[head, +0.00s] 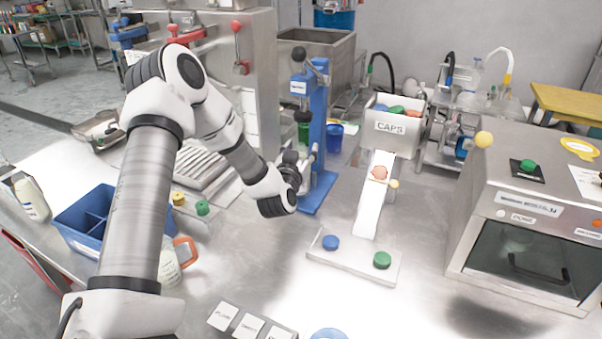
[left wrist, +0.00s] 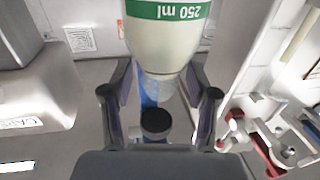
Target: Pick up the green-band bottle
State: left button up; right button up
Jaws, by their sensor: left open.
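The green-band bottle (left wrist: 168,42) fills the top middle of the left wrist view. It is pale, with a green band marked "250 ml" that reads upside down. My left gripper (left wrist: 158,78) is open, its two fingers on either side of the bottle's lower part in that view; I cannot tell whether they touch it. In the head view my left gripper (head: 302,165) is at the blue press stand (head: 318,135). A green piece (head: 303,130) shows just above the gripper there; I cannot tell whether it is the bottle. My right gripper is not in view.
A blue cup (head: 335,137) stands beside the press. The caps bin (head: 392,127) and its white chute (head: 372,205) stand to the right, above a button panel (head: 352,262). A steel machine (head: 535,200) is at far right. A blue divided crate (head: 72,238) is at left.

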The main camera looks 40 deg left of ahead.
pick_arm(q)
jog(key=c, duration=0.9)
jog(key=shift+c, duration=0.3)
jog(key=shift+r, duration=0.1)
